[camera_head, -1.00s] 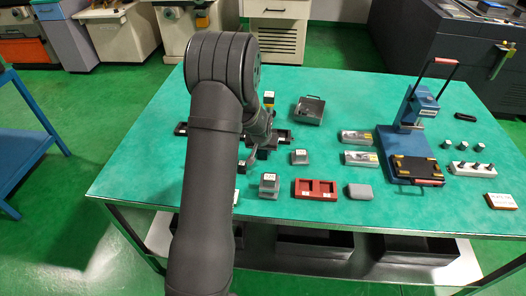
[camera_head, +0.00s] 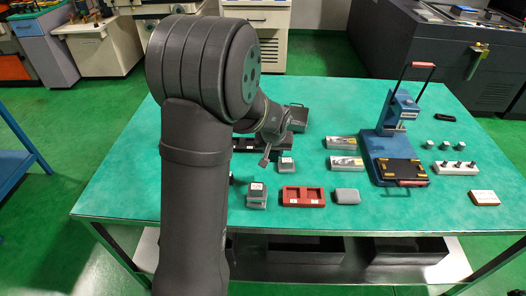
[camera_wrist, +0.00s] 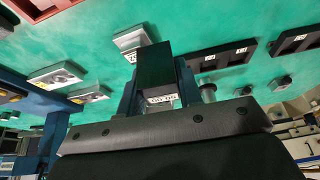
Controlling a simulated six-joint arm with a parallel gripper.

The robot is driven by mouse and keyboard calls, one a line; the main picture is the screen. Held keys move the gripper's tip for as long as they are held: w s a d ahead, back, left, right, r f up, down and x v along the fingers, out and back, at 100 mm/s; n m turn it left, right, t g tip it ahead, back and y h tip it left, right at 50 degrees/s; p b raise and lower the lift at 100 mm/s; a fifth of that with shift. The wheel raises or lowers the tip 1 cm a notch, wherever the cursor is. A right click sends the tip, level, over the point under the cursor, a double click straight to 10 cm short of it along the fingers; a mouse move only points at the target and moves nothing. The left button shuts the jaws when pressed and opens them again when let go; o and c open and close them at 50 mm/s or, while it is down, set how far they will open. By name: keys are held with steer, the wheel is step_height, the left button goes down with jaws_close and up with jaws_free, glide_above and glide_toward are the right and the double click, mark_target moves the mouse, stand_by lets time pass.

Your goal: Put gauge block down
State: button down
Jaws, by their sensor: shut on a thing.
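My gripper (camera_wrist: 157,92) is shut on a dark block with a white label on its end face, apparently the gauge block (camera_wrist: 154,68). The block sticks out beyond the blue fingers in the wrist view, with teal table behind it. I cannot tell whether it touches the table. In the head view my own arm hides the fingers and the block; only the wrist shows, over the back middle of the table.
A red two-pocket tray (camera_head: 303,197), grey labelled blocks (camera_head: 257,197) (camera_head: 286,164) and a grey rounded block (camera_head: 347,196) stand near the front. Two silver boxes (camera_head: 341,143) (camera_head: 346,163) sit beside the blue press (camera_head: 377,147). Dark trays (camera_wrist: 222,58) (camera_wrist: 297,40) show in the wrist view.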

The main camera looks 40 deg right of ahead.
steer(key=s+d+m, duration=0.1)
steer(key=s+d, duration=0.2)
steer(key=d, duration=0.3)
steer(key=s+d+r+m+g+h, duration=0.1)
steer(key=s+d+m, duration=0.15)
steer(key=d, duration=0.45)
steer(key=s+d+m, duration=0.1)
steer(key=s+d, duration=0.3)
steer(key=d, duration=0.2)
steer(key=w+f, duration=0.2)
steer(key=w, duration=0.1)
steer(key=w+d+f, duration=0.1)
steer(key=w+f, duration=0.1)
steer(key=w, duration=0.2)
steer(key=w+f, duration=0.3)
steer(key=w, duration=0.1)
steer(key=shift+w+d, duration=0.1)
steer(key=shift+d, duration=0.15)
steer(key=shift+f, duration=2)
steer(key=shift+f, duration=0.1)
steer(key=c, duration=1)
jaws_free()
steer(key=shift+f, duration=0.1)
steer(key=v, duration=1.2)
steer(key=shift+w, duration=0.15)
